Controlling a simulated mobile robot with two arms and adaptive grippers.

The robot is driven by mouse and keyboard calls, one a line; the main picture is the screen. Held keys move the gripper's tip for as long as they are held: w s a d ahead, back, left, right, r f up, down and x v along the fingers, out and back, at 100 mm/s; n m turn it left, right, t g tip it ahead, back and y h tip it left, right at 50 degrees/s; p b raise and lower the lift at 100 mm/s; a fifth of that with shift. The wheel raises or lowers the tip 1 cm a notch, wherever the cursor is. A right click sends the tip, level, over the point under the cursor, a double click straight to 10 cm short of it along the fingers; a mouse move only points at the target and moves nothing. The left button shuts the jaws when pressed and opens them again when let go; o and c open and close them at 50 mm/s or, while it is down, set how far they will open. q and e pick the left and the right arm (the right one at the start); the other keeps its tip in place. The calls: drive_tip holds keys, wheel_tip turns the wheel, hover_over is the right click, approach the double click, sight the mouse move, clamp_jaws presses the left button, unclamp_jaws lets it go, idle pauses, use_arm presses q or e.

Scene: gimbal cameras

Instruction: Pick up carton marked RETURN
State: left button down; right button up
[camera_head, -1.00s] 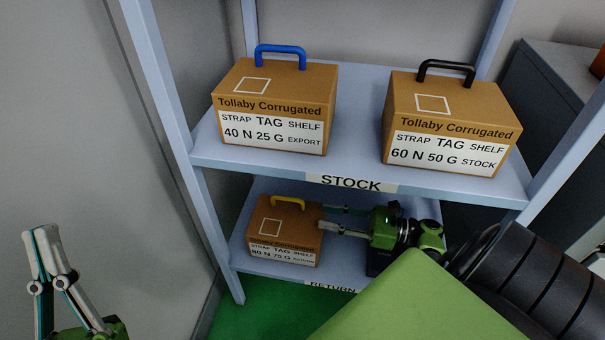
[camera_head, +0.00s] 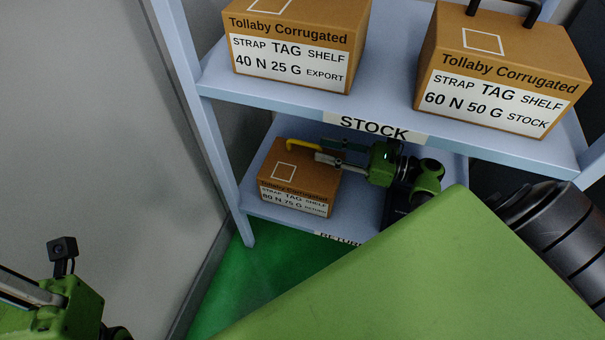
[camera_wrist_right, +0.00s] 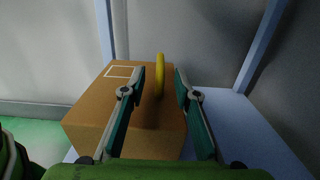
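The carton marked RETURN (camera_head: 296,197) is brown with a white label and a yellow handle (camera_head: 291,147). It stands upright on the lower shelf, and its body also shows in the right wrist view (camera_wrist_right: 90,118). My right gripper (camera_head: 320,149) is just above the carton's top. In the right wrist view my right gripper (camera_wrist_right: 160,78) is open, with one finger on each side of the yellow handle (camera_wrist_right: 160,76) and a gap on both sides. My left gripper (camera_head: 50,300) is at the lower left, cut off by the picture edge; its fingertips are out of view.
The upper shelf (camera_head: 385,105), labelled STOCK, lies above my right gripper. It bears an EXPORT carton (camera_head: 295,35) and a STOCK carton (camera_head: 500,75). A shelf post (camera_head: 208,130) stands left of the RETURN carton. Green floor (camera_head: 235,285) shows below.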

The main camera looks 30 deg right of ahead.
sight(313, 146)
drive_tip(key=b+x, duration=0.1)
drive_tip(key=x, duration=0.3)
drive_tip(key=shift+w+a+b, duration=0.1)
drive_tip(key=shift+w+b, duration=0.05)
drive_tip(key=shift+b, duration=0.15)
clamp_jaws()
drive_tip(key=shift+r, duration=0.1)
